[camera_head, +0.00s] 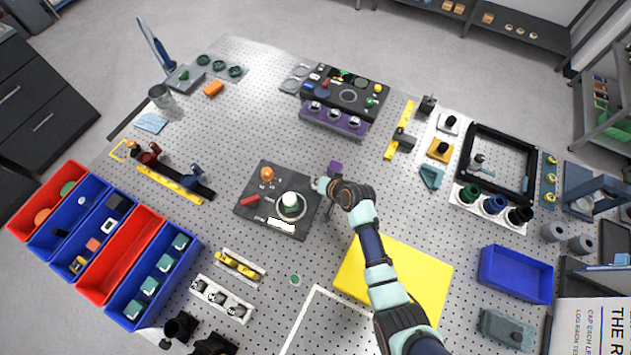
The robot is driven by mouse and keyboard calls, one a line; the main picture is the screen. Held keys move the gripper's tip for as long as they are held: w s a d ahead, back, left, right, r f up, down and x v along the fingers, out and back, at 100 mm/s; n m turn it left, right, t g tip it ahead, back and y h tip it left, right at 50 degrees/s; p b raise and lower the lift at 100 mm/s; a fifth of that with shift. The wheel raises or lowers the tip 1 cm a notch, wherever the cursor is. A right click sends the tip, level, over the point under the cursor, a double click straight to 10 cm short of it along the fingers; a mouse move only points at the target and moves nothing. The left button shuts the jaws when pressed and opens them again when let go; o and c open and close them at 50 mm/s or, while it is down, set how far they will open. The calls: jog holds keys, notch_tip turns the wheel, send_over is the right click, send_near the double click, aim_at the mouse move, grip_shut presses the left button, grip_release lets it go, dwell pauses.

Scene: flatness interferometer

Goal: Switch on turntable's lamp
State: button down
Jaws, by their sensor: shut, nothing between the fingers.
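The turntable (248,213) is a dark square panel on the perforated table, in the middle of the head view. My gripper (319,185) is shut and empty at the panel's upper right edge, close to the white-topped cylinder. Whether it touches the panel is too small to tell.
A yellow plate (428,269) lies under my forearm. A purple rack (333,123) stands at the back. Red and blue bins (128,247) line the left.

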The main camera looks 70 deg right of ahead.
notch_tip(320, 180, up, 6)
jog(key=p, duration=0.5)
jog(key=shift+f, duration=0.1)
jog(key=w+a+r+n+t+y+p, duration=0.1)
jog(key=w+a+r+n, duration=0.4)
jog(key=a+r, duration=0.4)
jog(key=w+a+r+n+t+y+p, duration=0.1)
jog(key=w+a+r+n, duration=0.2)
jog(key=w+a+r, duration=0.55)
jog(key=s+a+r+n+t+y, duration=0.1)
jog(key=s+a+r+n, duration=0.1)
jog(key=a+r, duration=0.7)
jog(key=s+a+r+n+t+y+p, duration=0.1)
jog(key=s+a+r+n, duration=0.2)
jog(key=a+r, duration=0.6)
jog(key=a+n, duration=0.2)
jog(key=a, duration=0.3)
jog(key=shift+r+t+y, duration=0.25)
jog(key=shift+t+y, duration=0.05)
jog(key=shift+t, duration=0.1)
